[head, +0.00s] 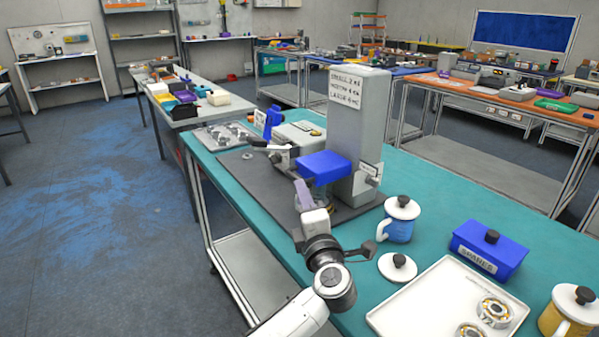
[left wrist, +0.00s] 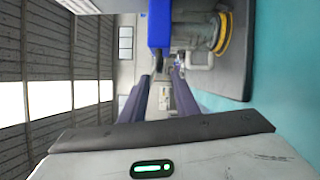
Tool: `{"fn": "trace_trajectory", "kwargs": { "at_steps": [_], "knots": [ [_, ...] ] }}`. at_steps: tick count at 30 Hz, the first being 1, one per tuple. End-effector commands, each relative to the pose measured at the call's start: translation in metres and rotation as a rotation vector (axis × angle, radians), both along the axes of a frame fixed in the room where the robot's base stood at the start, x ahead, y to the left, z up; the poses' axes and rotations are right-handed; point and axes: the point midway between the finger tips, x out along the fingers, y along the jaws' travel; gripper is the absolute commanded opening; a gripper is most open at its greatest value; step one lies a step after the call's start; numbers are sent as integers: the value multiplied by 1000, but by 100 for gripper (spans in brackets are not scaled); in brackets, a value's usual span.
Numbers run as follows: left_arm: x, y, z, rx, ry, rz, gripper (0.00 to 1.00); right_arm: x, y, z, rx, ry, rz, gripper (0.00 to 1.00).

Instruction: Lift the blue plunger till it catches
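The blue plunger (head: 325,167) is a blue block jutting from the front of a grey upright press (head: 360,120) with a printed label. In the left wrist view a blue block (left wrist: 159,24) shows at the top, beyond the fingertips. My left gripper (head: 303,192) stands at the near left side of the blue block, and I cannot tell whether it touches it. The wrist view shows its two purple-grey fingers (left wrist: 160,80) apart with nothing between them. The parts below the block are partly hidden by my gripper. My right gripper is not in view.
The press stands on a dark mat (head: 255,185) on a teal table. To the right are a blue mug (head: 398,229), a loose lid (head: 397,267), a blue lidded box (head: 489,251), a white tray (head: 420,305) with bearings and a yellow mug (head: 566,318).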

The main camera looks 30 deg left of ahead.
Motion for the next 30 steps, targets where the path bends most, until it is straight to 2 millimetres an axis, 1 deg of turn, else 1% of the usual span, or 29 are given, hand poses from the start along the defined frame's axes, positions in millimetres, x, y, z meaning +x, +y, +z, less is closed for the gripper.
{"fn": "trace_trajectory", "kwargs": {
  "at_steps": [1, 6, 9, 12, 18, 25, 26, 30],
  "knots": [
    [6, 8, 4, 4, -3, 3, 28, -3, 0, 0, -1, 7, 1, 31],
    [29, 31, 6, 5, -3, 2, 28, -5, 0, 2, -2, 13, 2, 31],
    [41, 44, 7, 5, -2, 3, 28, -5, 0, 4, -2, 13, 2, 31],
    [51, 52, 7, 4, -3, 0, 28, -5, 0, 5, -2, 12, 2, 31],
    [59, 60, 7, 2, -2, -1, 28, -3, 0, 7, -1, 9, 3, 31],
    [59, 61, 7, 2, -3, -1, 28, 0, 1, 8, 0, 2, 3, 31],
    [59, 61, 7, 2, -3, -1, 26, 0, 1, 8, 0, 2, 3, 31],
    [59, 61, 7, 2, -3, -1, 3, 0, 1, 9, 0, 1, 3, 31]
  ]
}}
